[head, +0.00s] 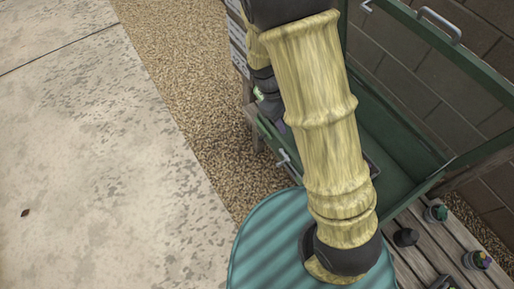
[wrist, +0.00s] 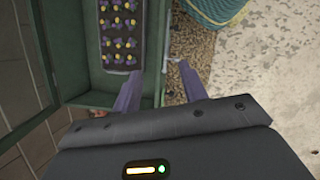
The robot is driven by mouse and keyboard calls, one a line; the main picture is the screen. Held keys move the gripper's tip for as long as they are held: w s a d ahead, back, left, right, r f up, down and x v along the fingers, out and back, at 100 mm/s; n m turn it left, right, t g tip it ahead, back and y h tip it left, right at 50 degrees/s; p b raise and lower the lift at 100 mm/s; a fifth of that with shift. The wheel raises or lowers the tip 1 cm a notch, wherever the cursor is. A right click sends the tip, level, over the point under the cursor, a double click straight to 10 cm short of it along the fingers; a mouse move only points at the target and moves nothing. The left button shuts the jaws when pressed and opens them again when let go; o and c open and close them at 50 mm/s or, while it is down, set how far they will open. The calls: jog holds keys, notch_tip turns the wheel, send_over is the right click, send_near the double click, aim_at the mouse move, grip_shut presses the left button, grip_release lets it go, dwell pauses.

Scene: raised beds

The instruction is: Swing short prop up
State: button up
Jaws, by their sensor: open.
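A small pale metal piece (head: 284,160), which looks like the short prop, sticks out from the front wall of the green box frame (head: 422,170). In the wrist view the pale piece (wrist: 174,62) shows just outside the box's rim (wrist: 155,60), beyond and between my fingers. My gripper (wrist: 160,84) is open and empty, its two purple fingers apart. In the head view only part of my gripper (head: 281,127) shows at the box's front edge, behind my arm. My arm hides much of the box. I cannot tell whether a finger touches the pale piece.
The box's framed lid (head: 470,62) stands open with a metal handle (head: 440,22). A dark tray (wrist: 122,62) of yellow and purple flowers sits inside the box. Small bottles or pots (head: 436,212) stand on a slatted wooden bench (head: 425,245). Gravel and concrete (head: 90,150) at left are clear.

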jog(key=w+a+f+n+t+h+b, duration=0.2)
jog(key=a+f+n+h+b, duration=0.25)
jog(key=f+b, duration=0.55)
jog(key=w+a+f+n+t+h+b, duration=0.1)
jog(key=a+f+n+t+h+b, duration=0.15)
jog(key=a+f+n+b, duration=0.75)
jog(key=a+f+n+t+h+b, duration=0.1)
jog(key=a+f+t+b, duration=0.1)
jog(key=a+f+t, duration=0.2)
jog(key=s+a+f+n+t+h+b, duration=0.1)
jog(key=a+f+n+t+h+b, duration=0.1)
jog(key=f, duration=0.8)
jog(key=shift+s+a+f+t+b, duration=0.2)
jog(key=shift+a+f+t+b, duration=0.15)
jog(key=shift+a+t+b, duration=0.55)
jog(key=shift+a, duration=0.1)
jog(key=b+x, duration=0.2)
jog(key=x, duration=1.5)
jog(key=shift+r+b, duration=0.15)
jog(key=shift+b, duration=0.15)
jog(key=shift+w, duration=0.15)
